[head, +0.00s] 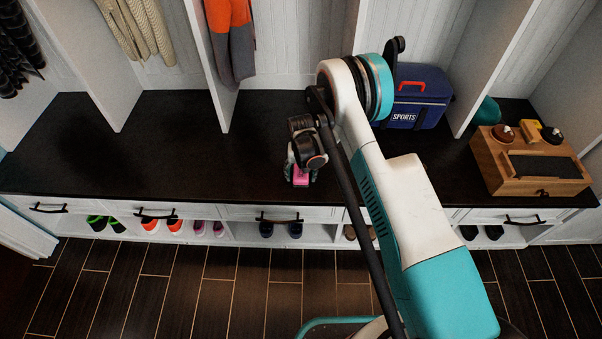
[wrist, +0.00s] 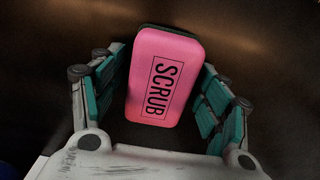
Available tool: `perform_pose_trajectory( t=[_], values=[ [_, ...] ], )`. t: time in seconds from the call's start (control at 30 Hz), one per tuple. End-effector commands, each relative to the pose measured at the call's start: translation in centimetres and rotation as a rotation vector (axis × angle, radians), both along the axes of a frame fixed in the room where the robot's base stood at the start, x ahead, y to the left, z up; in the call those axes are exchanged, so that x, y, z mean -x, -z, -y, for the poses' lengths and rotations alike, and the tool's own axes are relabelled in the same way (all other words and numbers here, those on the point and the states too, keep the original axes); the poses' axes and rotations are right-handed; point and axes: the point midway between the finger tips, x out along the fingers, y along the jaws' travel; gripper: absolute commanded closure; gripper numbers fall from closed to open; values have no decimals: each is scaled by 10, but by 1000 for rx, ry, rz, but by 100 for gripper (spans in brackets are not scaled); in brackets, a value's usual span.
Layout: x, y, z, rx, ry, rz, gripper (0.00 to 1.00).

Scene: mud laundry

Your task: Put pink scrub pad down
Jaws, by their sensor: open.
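The pink scrub pad (wrist: 163,75) lies label side up, with "SCRUB" printed in black and a dark layer at its far edge. In the head view the pad (head: 300,177) shows as a small pink patch on the dark bench top (head: 190,160), partly hidden by my gripper (head: 303,165). In the wrist view my gripper (wrist: 160,95) is open, with one teal-padded finger on each side of the pad.
A blue sports bag (head: 418,97) stands behind my arm, to the right. A wooden box (head: 527,165) with brushes sits at the bench's right end. White dividers (head: 210,60) rise at the back. The bench left of my gripper is clear.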

Motion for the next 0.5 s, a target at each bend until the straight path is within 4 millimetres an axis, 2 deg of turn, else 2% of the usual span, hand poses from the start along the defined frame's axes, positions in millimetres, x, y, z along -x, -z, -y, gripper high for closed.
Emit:
perform_pose_trajectory(
  t=[0.27,0.37,0.5],
  values=[
    [0,-7,0,0,0,0,31],
    [0,-23,0,0,0,0,31],
    [0,-54,0,0,0,0,31]
  ],
)
